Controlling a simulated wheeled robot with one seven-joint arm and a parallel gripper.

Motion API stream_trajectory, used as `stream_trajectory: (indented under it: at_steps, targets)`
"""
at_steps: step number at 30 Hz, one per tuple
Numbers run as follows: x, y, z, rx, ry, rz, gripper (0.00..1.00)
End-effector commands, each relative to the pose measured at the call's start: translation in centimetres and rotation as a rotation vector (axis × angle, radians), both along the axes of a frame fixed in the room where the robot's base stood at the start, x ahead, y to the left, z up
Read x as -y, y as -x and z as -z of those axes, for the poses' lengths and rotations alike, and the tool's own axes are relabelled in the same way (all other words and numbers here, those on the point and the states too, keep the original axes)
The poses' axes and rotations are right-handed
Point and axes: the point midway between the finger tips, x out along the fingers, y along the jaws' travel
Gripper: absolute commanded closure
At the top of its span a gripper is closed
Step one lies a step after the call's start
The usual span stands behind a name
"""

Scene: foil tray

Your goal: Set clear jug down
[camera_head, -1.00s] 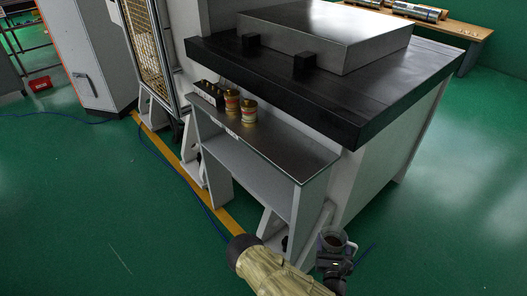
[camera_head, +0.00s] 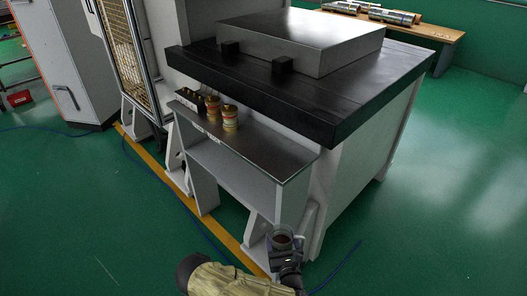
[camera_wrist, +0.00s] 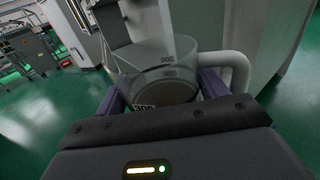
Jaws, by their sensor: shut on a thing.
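The clear jug (camera_wrist: 160,62) is between my gripper's purple fingers in the wrist view, with dark markings on its wall and a handle on the right. Something brownish shows in its lower part. In the head view the jug (camera_head: 281,240) is small, near the bottom centre, upright or nearly so. My gripper (camera_head: 284,258) is shut on it and holds it in front of the grey side shelf, below the level of the shelf top. The fingers also show in the wrist view (camera_wrist: 160,92). The jug's base is hidden.
The narrow metal shelf (camera_head: 265,152) has free room on its right part. Two gold-and-red tins (camera_head: 229,118) and a small dark rack (camera_head: 190,100) stand at its left end. A dark-topped machine table (camera_head: 330,105) rises behind it. Open green floor lies right.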

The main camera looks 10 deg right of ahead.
Motion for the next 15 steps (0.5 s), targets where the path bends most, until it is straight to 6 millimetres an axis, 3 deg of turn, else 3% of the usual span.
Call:
stream_trajectory:
  at_steps: [8,15]
  targets:
    - [0.0,0.0,-0.6,0.001,0.0,-0.001,0.58]
    - [-0.1,0.0,-3.6,0.001,0.0,-0.002,0.58]
